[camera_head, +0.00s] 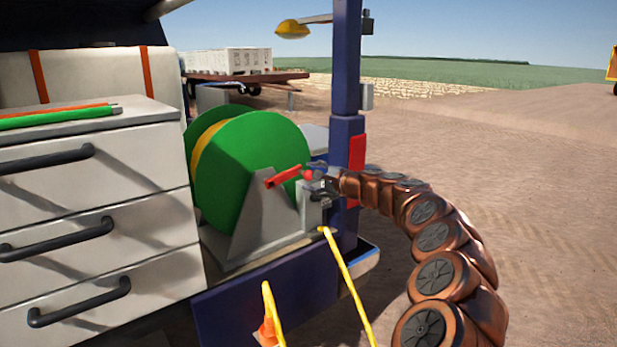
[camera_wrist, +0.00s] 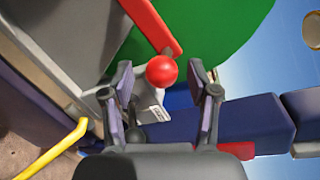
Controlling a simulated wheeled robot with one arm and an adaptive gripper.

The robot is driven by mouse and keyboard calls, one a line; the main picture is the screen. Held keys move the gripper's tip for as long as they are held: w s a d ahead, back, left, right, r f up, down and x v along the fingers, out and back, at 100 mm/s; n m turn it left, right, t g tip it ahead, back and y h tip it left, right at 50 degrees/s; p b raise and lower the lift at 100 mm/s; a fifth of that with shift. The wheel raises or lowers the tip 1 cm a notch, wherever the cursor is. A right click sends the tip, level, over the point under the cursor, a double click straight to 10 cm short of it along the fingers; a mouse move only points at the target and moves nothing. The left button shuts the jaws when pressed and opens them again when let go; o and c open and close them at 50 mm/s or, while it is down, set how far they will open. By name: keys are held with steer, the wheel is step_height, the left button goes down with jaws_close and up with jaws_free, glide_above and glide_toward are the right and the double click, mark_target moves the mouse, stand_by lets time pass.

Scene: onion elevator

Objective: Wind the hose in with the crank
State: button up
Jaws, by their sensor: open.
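A green hose reel (camera_head: 250,165) stands on the back of a blue vehicle bed, with a yellow hose (camera_head: 345,280) running down from beside it. A red crank arm (camera_head: 283,177) crosses the reel's side. It ends in a red ball knob (camera_wrist: 162,71), which shows in the wrist view in line with the gap between my fingers. My gripper (camera_wrist: 164,82) is open, one finger on each side of the knob. In the head view my gripper (camera_head: 318,182) is at the knob and partly hides it. I cannot tell whether either finger touches the knob.
A blue post (camera_head: 347,110) with a red panel (camera_head: 356,160) stands just right of the reel. A white drawer cabinet (camera_head: 95,190) is on the left, with green and orange rods on top. Open dirt ground lies to the right.

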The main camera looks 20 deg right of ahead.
steer(key=v, duration=1)
steer(key=shift+s, duration=0.15)
